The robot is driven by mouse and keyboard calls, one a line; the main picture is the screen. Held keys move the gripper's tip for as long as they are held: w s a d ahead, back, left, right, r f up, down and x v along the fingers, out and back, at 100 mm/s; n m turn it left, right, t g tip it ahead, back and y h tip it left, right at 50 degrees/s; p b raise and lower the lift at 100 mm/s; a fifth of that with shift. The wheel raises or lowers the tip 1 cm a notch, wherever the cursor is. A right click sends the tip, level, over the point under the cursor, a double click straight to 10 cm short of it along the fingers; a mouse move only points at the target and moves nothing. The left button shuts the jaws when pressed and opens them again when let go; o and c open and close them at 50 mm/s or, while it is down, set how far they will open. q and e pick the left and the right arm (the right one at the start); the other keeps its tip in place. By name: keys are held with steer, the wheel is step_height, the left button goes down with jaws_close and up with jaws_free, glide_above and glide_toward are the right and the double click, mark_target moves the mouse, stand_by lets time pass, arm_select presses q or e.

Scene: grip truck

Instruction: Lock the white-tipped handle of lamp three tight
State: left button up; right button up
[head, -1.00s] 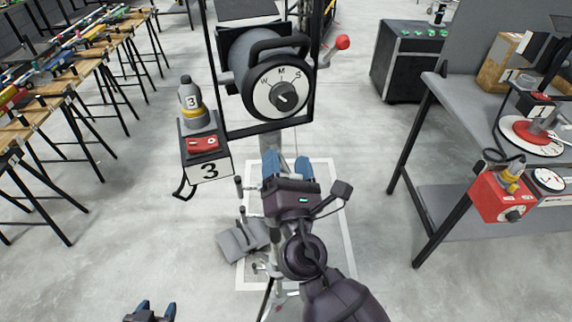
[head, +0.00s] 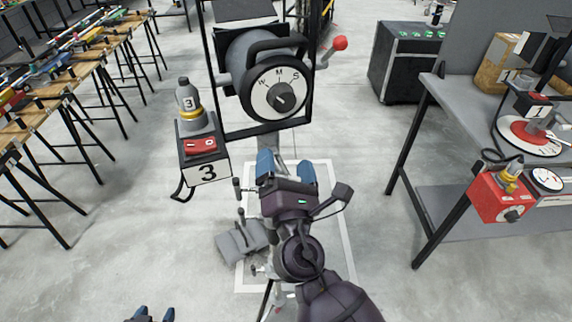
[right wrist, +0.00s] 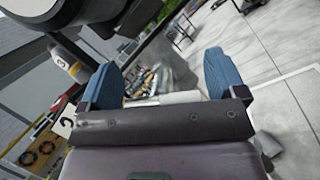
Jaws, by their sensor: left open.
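I cannot make out a white-tipped handle for certain. My right gripper (head: 286,170) is open in front of the stand pole below the lamp. In the right wrist view, a pale cylinder (right wrist: 180,97) shows between its blue fingers (right wrist: 165,80); I cannot tell whether it is touched. My left gripper (head: 154,314) is open and empty at the bottom edge, partly cut off.
Dark-tipped levers (head: 237,190) and a grey sandbag (head: 240,240) sit low on the stand. A grey bench (head: 440,85) with a red box (head: 500,195) stands at the right. Sawhorse tables (head: 95,60) stand at the left.

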steer(key=shift+s+f, duration=0.3)
steer(key=shift+s, duration=0.2)
steer(key=b+v, duration=0.2)
steer(key=v, duration=0.7)
steer(key=shift+s+b, duration=0.4)
